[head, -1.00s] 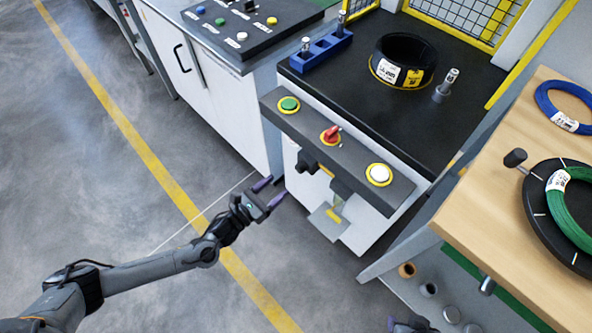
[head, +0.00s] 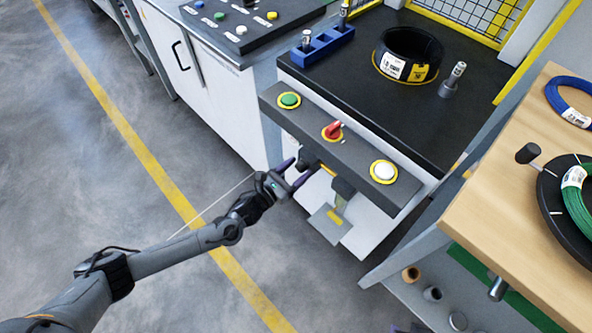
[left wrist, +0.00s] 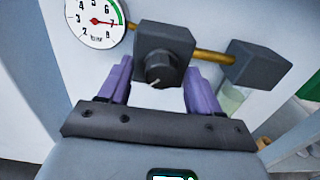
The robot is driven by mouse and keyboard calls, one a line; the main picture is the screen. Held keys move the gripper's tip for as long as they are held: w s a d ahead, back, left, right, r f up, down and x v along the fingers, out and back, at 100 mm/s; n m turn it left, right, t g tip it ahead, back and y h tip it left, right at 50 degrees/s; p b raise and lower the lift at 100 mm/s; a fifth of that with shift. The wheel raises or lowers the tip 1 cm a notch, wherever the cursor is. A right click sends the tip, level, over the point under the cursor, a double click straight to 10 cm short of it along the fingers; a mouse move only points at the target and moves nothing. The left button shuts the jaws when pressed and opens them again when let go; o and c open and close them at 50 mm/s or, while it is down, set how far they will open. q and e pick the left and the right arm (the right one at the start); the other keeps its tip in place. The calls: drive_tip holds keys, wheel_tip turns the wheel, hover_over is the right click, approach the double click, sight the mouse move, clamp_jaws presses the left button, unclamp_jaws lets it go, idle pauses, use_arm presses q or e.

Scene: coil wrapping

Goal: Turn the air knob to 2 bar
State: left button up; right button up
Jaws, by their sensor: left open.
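The top of the gauge is cut off. My left gripper (left wrist: 159,72) is open, with one purple finger on each side of the knob and visible gaps between. In the head view my left gripper (head: 299,171) is below the button panel at the regulator, and the gauge is hidden. Only a sliver of my right gripper shows at the bottom edge.
The button panel (head: 355,160) with green, red and white controls overhangs the regulator. A brass pipe (left wrist: 212,57) joins the block to a second dark block (left wrist: 258,65). A pedal-like plate (head: 328,222) hangs below. Open floor (head: 130,190) lies left.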

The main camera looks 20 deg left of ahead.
use_arm(q)
drive_tip(key=c, duration=1)
